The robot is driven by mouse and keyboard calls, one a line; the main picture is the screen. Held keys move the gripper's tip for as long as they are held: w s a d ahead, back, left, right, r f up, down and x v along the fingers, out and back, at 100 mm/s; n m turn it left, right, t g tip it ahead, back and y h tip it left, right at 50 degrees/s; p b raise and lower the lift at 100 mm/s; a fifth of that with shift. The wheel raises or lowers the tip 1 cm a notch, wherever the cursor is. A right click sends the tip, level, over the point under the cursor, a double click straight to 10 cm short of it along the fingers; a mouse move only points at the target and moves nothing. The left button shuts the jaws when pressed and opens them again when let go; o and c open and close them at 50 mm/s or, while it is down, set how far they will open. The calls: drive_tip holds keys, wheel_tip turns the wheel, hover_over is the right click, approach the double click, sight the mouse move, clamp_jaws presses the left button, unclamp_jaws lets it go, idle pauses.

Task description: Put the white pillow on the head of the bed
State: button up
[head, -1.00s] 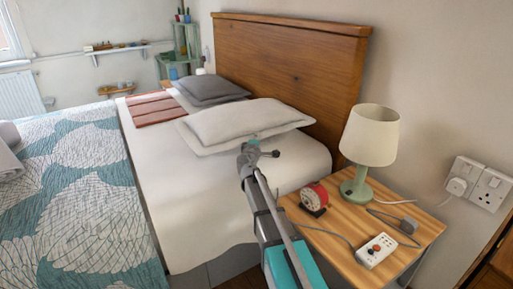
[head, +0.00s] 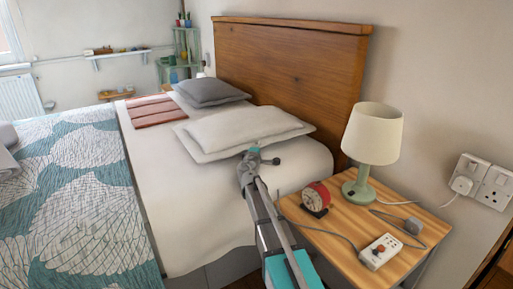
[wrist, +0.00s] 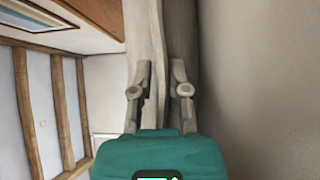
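The white pillow (head: 243,128) is at the head of the bed (head: 190,215), in front of the wooden headboard (head: 290,75), on the side near the nightstand. It looks roughly flat; whether its underside fully touches the mattress is hard to tell. My gripper (head: 262,156) is at the pillow's near edge. In the wrist view, the fingers (wrist: 159,92) stand on either side of the pillow's edge (wrist: 150,40), and they look closed on it. The fingertips are partly hidden by the pillow in the head view.
A grey pillow (head: 210,92) lies on the far side of the bed. The nightstand (head: 345,235) holds a lamp (head: 373,140), a red clock (head: 316,197) and a power strip (head: 380,251) beside my arm. A patterned quilt (head: 75,190) covers the bed's left part.

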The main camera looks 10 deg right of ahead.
drive_tip(key=o, duration=0.4)
drive_tip(key=shift+r, duration=0.1)
drive_tip(key=v, duration=1.2)
idle(0.6)
